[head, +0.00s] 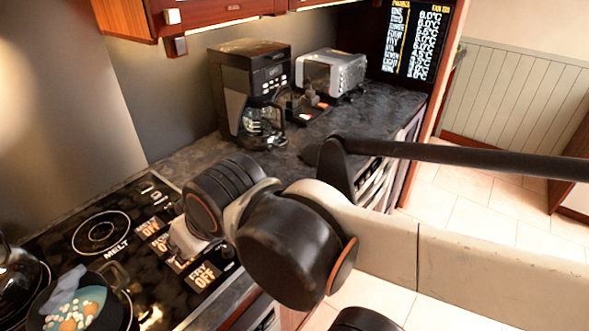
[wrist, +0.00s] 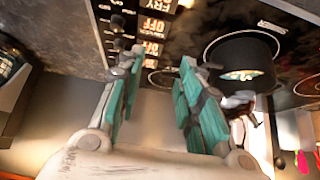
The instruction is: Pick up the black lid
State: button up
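I cannot clearly make out the black lid in either view. A dark glossy rounded object (head: 14,272) is cut off at the left edge of the head view; I cannot tell whether it is the lid. My gripper (wrist: 158,58) is open in the wrist view, its two teal-padded fingers apart with nothing between them. In the head view my own arm hides most of the gripper. A black pot (wrist: 238,52) with food in it stands on the cooktop to the right of the fingers. The pot also shows at the lower left of the head view (head: 112,318).
The black cooktop (head: 62,240) has lit OFF labels. A coffee maker (head: 232,100) and a toaster (head: 335,72) stand on the dark counter (head: 385,108) behind. Tiled floor is open at right.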

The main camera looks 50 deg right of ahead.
aim_at(310, 153)
jog(key=z, duration=1.75)
jog(key=u, duration=2.55)
jog(key=k+l+z, duration=0.2)
jog(key=l+z, duration=0.25)
jog(key=l, duration=0.65)
jog(key=l+z, duration=0.4)
jog(key=l, duration=0.7)
jog(key=k, duration=0.05)
